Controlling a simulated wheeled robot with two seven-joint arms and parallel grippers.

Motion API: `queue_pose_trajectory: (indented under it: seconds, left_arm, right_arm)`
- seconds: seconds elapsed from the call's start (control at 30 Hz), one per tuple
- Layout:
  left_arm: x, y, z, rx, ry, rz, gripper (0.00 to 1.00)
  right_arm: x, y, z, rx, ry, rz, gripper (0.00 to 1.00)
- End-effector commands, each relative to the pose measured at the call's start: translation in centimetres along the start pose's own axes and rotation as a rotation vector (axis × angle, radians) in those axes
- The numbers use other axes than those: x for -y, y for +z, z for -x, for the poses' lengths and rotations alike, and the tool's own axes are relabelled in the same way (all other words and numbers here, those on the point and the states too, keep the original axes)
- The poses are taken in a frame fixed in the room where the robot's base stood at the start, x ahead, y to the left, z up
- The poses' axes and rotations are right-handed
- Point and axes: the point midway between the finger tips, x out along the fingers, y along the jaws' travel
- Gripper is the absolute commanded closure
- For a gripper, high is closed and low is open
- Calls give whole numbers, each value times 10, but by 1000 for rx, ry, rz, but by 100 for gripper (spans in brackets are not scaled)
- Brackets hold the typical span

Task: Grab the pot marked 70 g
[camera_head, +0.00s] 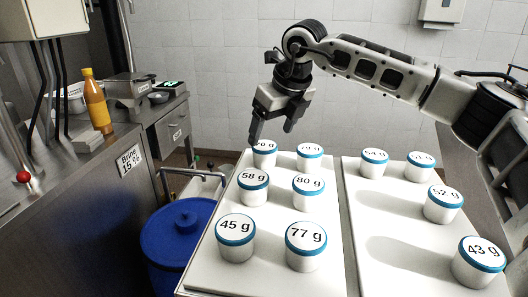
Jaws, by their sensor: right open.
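White pots with blue-rimmed lids and weight labels stand on two white boards. At the back of the left board are two pots whose labels are hard to read. The back left pot (264,158) has a label ending in "0 g", partly covered by a finger. The back right pot (310,161) has a small label that may read 70 or 79 g. I cannot tell which is the 70 g pot. My right gripper (272,132) is open, pointing down, over or close to the back left pot. Contact is unclear. My left gripper is not in view.
Pots marked 58 g (253,191), 80 g (308,195), 45 g (236,243) and 77 g (306,252) stand nearer on the left board (272,220). The right board (390,255) holds several more. A blue bin (172,245) and a steel counter (60,200) lie left.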

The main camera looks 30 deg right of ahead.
Motion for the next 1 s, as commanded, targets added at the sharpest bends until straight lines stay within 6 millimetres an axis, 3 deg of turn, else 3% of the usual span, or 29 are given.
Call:
queue_pose_trajectory:
  seconds: [0.27, 0.6, 0.87, 1.0]
  left_arm:
    - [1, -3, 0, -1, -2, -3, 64]
    - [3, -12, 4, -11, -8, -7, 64]
    - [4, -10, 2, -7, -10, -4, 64]
    - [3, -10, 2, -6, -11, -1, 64]
  right_arm:
    - [0, 0, -22, -2, 0, 0, 22]
    - [-3, -1, -66, -1, 1, -1, 22]
    - [-3, -1, -69, 1, 1, 0, 22]
    - [-3, -1, -69, 1, 1, 0, 61]
